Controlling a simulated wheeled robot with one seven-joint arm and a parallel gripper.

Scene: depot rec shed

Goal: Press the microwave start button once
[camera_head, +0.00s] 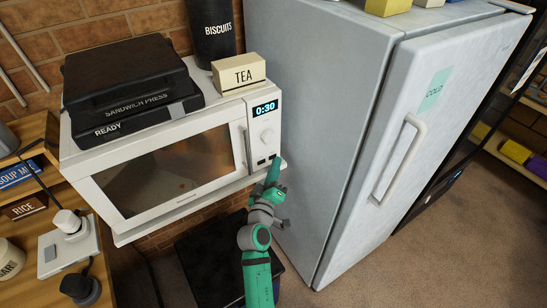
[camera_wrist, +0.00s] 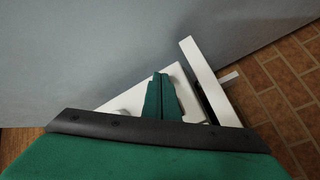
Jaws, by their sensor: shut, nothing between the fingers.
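The white microwave (camera_head: 219,111) stands on a shelf, its door shut and its dark window to the left of the control panel. The panel has a display reading 0:30 (camera_head: 264,108), a round dial (camera_head: 266,136) and small dark buttons (camera_head: 262,161) at its bottom. My gripper (camera_head: 275,161) is at the lower right of the panel, its green fingers shut and empty, pointing up at the button area. Whether a fingertip touches a button cannot be told. In the wrist view the shut fingers (camera_wrist: 160,82) lie over the white microwave body.
A dark bin-like box (camera_head: 215,262) is below.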

